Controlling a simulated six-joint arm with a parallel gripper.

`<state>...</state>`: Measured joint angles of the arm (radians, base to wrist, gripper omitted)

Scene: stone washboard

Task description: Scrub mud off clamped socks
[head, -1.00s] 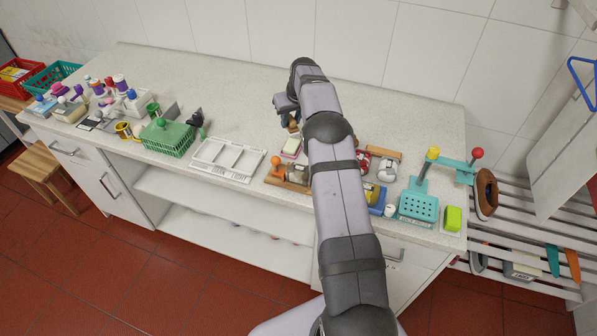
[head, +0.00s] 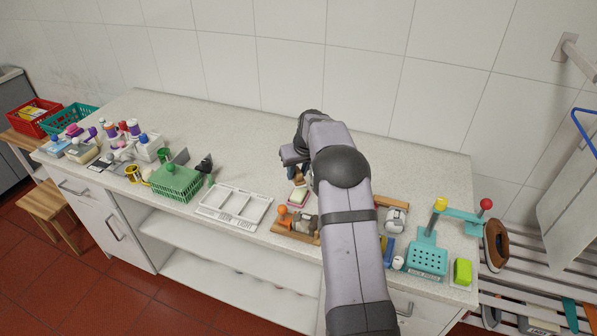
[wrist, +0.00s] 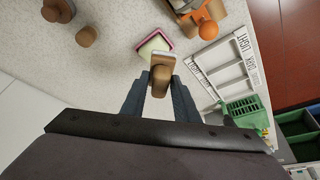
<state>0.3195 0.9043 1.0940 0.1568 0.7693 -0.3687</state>
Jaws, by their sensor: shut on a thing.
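My gripper (wrist: 160,95) is shut on a small wooden-handled brush (wrist: 160,76) with a pale end, seen in the wrist view. The brush is beside a pink and green soap block (wrist: 155,43) in a shallow dish; I cannot tell whether they touch. In the head view my gripper (head: 298,178) is just behind this soap (head: 298,197). An orange-knobbed clamp (head: 284,212) sits on a wooden board in front of the soap, with a greyish piece, perhaps a sock, at its right (head: 303,222). The clamp also shows in the wrist view (wrist: 207,28). Mud cannot be made out.
A white sorting tray (head: 234,207) marked light and dark lies left of the clamp. A green basket (head: 175,183) stands further left. The counter behind the tray is clear.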

